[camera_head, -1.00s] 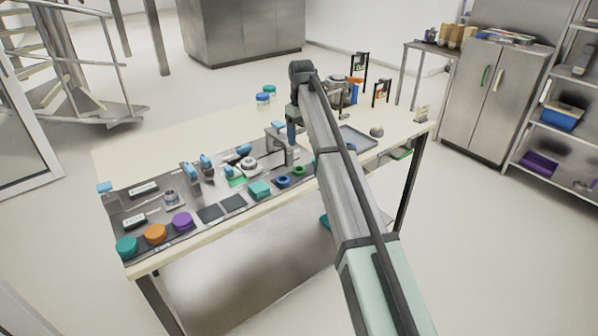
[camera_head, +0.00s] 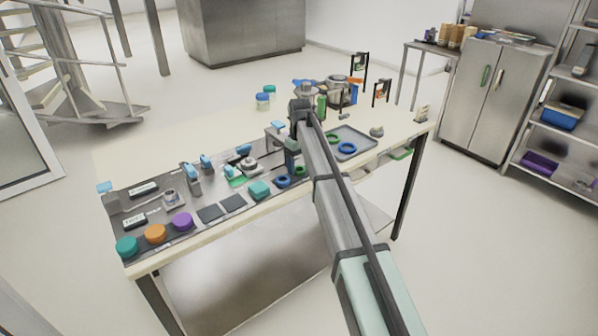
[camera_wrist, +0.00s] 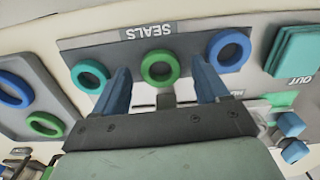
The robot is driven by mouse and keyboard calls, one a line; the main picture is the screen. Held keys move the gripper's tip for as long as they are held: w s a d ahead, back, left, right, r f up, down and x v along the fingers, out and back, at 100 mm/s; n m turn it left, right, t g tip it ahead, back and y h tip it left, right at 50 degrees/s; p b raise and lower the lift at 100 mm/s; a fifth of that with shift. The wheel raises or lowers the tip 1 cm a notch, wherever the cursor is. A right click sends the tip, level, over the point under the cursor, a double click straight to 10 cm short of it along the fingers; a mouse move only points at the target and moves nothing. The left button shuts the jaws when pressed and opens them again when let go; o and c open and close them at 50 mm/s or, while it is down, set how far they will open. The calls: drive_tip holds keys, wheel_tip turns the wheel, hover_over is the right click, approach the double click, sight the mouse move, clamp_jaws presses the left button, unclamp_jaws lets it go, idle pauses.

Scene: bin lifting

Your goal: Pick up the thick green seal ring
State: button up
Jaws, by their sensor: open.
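In the wrist view a bright green seal ring (camera_wrist: 160,68) lies flat on the grey strip marked SEALS, in the middle of a row. It looks broad-walled. A teal-green ring (camera_wrist: 90,75) lies to its left and a blue ring (camera_wrist: 229,50) to its right. My gripper (camera_wrist: 159,76) is open and empty, with one blue finger on each side of the middle green ring. I cannot tell the height gap. In the head view my gripper (camera_head: 291,163) is over the front of the bench beside the green ring (camera_head: 299,170), and my arm hides part of the row.
A grey tray (camera_head: 368,143) to the right holds a green ring (camera_head: 333,140) and a blue ring (camera_head: 347,149). A teal block (camera_head: 259,190) stands left of the seal row. Blue-topped fixtures (camera_head: 191,173) stand farther left. Jars and a pot (camera_head: 338,90) stand behind.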

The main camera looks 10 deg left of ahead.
drive_tip(key=shift+f, duration=0.55)
drive_tip(key=c, duration=1.1)
drive_tip(key=shift+r, duration=0.1)
wheel_tip(320, 180, up, 9)
drive_tip(key=shift+n, duration=0.5)
drive_tip(key=a, duration=0.6)
drive_tip(key=a+r, duration=0.1)
drive_tip(key=a, duration=1.1)
drive_tip(key=shift+s+r, duration=0.3)
drive_tip(key=shift+s+d+m, duration=0.1)
drive_tip(key=shift+m, duration=0.3)
